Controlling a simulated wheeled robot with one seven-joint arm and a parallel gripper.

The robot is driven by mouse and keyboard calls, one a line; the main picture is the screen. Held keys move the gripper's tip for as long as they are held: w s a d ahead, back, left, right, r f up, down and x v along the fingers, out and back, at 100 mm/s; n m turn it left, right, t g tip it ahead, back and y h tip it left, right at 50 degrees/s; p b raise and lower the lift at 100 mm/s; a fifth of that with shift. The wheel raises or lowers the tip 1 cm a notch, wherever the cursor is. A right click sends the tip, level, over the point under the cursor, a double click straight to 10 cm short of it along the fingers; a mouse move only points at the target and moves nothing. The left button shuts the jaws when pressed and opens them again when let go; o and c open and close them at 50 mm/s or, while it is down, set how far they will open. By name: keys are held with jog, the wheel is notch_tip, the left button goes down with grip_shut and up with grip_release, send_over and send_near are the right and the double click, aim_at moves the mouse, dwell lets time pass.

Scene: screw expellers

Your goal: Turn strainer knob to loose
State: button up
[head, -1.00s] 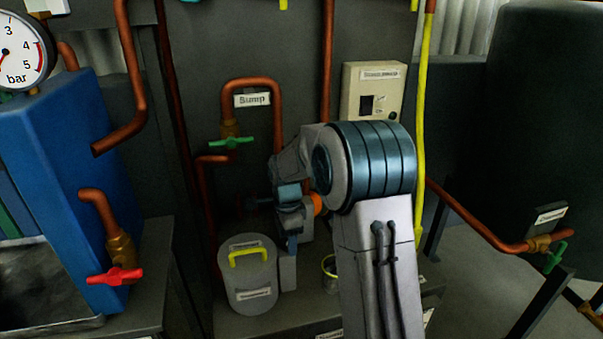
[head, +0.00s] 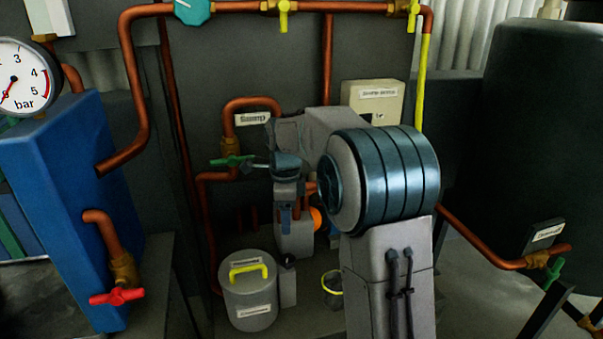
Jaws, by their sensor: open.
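A grey round canister (head: 262,305) stands low in the head view, left of my arm. It has a yellow bar handle (head: 249,269) on its lid, which looks like the strainer knob. The labels on the lid and side are too blurred to read. The handle lies roughly left to right. My gripper (head: 287,200) is up and to the right of the canister, apart from it, in front of the pipework. It is open and I see nothing held in it. My arm hides part of what is behind it.
A green-handled valve (head: 230,161) is close left of my gripper. Copper pipes run behind it, and an orange part (head: 316,219) shows beside my arm. A blue tank (head: 62,190) with a red valve handle (head: 117,296) is at left. The space above the canister looks clear.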

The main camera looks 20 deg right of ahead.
jog(key=s+r+n+t+p, duration=0.1)
jog(key=s+r+n+p, duration=0.8)
jog(key=s+r+p, duration=0.3)
jog(key=shift+s+d+r+n, duration=0.15)
jog(key=shift+s+r+n, duration=0.15)
jog(key=shift+r, duration=1.55)
